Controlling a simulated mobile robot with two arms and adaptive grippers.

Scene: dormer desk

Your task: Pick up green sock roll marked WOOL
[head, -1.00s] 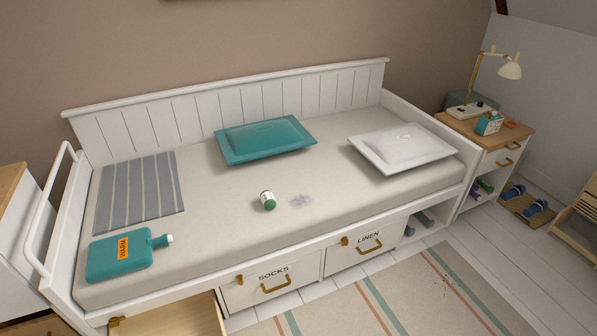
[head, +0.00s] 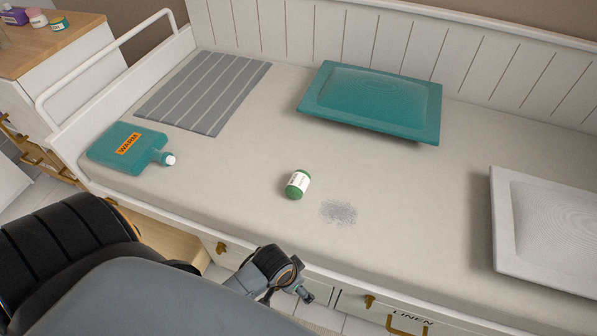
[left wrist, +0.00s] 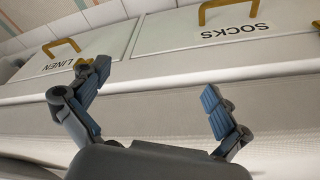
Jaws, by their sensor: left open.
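The green sock roll (head: 297,184) with a white label band lies on the pale mattress (head: 235,200), near the middle of the bed. The label's writing is too small to read. My left gripper (head: 297,291) is low at the bed's front edge, in front of the roll and well apart from it. In the left wrist view my left gripper (left wrist: 155,100) has its two fingers spread wide with nothing between them. That view shows the drawer fronts marked LINEN and SOCKS upside down. The roll is not in that view. My right gripper is not in view.
A grey scribbled patch (head: 339,212) lies right of the roll. A teal pillow (head: 370,100) is behind it and a white pillow (head: 550,230) at right. A teal WARM bottle (head: 125,148) and striped grey cloth (head: 203,92) are at left. An open drawer (head: 165,240) juts out at front.

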